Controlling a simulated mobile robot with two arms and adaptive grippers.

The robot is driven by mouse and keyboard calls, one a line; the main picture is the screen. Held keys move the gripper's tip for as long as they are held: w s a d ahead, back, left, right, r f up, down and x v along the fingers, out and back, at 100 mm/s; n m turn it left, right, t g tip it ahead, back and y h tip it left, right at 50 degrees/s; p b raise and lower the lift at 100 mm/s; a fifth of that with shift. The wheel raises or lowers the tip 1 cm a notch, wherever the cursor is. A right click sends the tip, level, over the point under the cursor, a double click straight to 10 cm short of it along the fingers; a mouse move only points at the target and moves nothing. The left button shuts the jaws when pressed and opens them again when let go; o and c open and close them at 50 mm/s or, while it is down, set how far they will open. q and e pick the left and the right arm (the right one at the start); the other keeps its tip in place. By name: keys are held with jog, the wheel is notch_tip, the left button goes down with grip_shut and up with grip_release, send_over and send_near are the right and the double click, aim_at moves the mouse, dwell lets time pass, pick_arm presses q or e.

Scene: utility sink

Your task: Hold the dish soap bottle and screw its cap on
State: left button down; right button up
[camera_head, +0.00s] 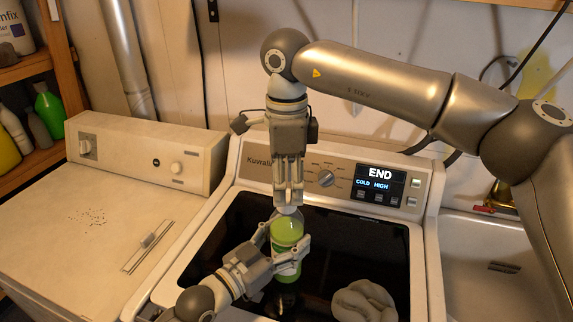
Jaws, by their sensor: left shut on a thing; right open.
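The dish soap bottle (287,231) is clear with green liquid and stands upright over the dark lid of the washing machine. My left gripper (287,250) is shut around the bottle's body from the lower left. The white cap (288,210) shows at the top of the bottle; whether it is seated on the neck cannot be told. My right gripper (289,201) points straight down directly above the bottle, its fingers around or just over the cap. It is open, though the gap between its fingers looks small.
A crumpled grey cloth (364,301) lies on the washer lid at right. The washer control panel (325,181) rises behind the bottle. A dryer (95,220) stands at left and a sink (490,262) at right. Shelves with bottles (47,110) are at far left.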

aim_at(287, 199)
jog(key=shift+f, duration=1.8)
jog(key=c, duration=1.1)
jog(key=o, duration=1.2)
jog(key=shift+o, duration=0.2)
notch_tip(287, 199, up, 12)
